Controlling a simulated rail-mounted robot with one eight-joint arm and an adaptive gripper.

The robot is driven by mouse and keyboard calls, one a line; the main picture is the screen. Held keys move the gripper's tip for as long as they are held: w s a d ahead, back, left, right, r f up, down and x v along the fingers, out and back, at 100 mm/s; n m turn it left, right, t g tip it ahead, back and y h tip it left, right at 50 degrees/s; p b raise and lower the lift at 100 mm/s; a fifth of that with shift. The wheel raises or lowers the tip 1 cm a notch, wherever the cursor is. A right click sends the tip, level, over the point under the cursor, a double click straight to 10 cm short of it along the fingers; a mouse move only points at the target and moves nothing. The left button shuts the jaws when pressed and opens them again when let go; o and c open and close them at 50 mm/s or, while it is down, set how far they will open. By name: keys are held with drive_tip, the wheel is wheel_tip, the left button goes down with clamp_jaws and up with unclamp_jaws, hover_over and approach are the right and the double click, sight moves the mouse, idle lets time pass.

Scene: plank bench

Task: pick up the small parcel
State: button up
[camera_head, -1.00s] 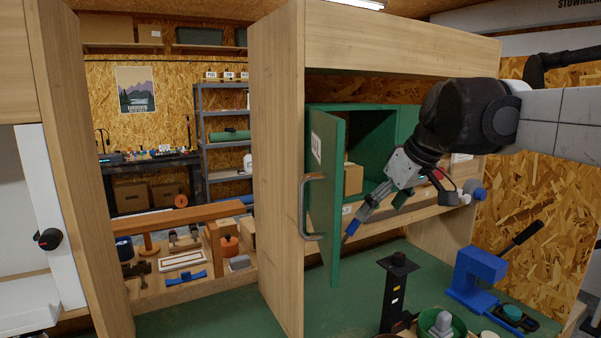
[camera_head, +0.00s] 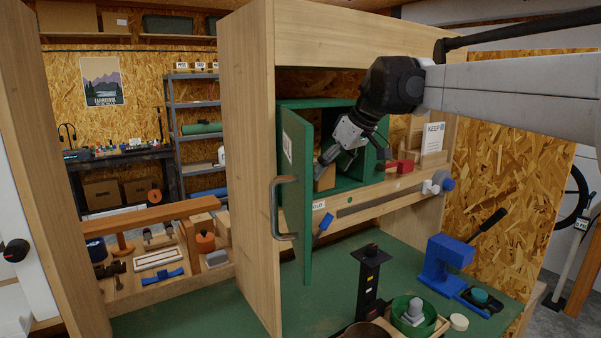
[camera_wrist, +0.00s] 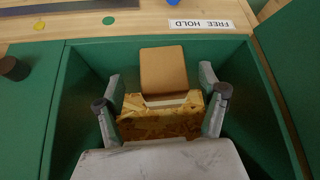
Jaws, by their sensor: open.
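The small parcel, a plain brown cardboard box (camera_head: 324,178), stands in the open green cabinet (camera_head: 350,184), partly hidden by the cabinet's door and my gripper. In the wrist view a flat brown face of it (camera_wrist: 164,69) shows, with a pale strip along one edge. A speckled tan surface lies beside that strip; I cannot tell if it belongs to the parcel. My gripper (camera_wrist: 162,88) is open, its two fingers apart on either side of the parcel, with no visible contact. In the head view my gripper (camera_head: 338,156) is at the cabinet's opening, just above the parcel.
The green door (camera_head: 296,190) stands open on the left, close to my gripper. A red object (camera_head: 399,167) and a KEEP sign (camera_head: 432,138) stand to the right. Below, the green bench top holds a black post (camera_head: 370,280), a green bowl (camera_head: 414,312) and a blue tool (camera_head: 447,265).

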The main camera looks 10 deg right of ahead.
drive_tip(key=shift+w+a, duration=0.35)
drive_tip(key=shift+w, duration=0.1)
drive_tip(key=w+a, duration=0.1)
drive_tip(key=w+a+p, duration=0.1)
drive_tip(key=w, duration=0.1)
drive_tip(key=shift+w+a+f, duration=0.15)
drive_tip(key=shift+w+f, duration=0.15)
drive_tip(key=shift+f, duration=0.2)
drive_tip(key=c, duration=1.4)
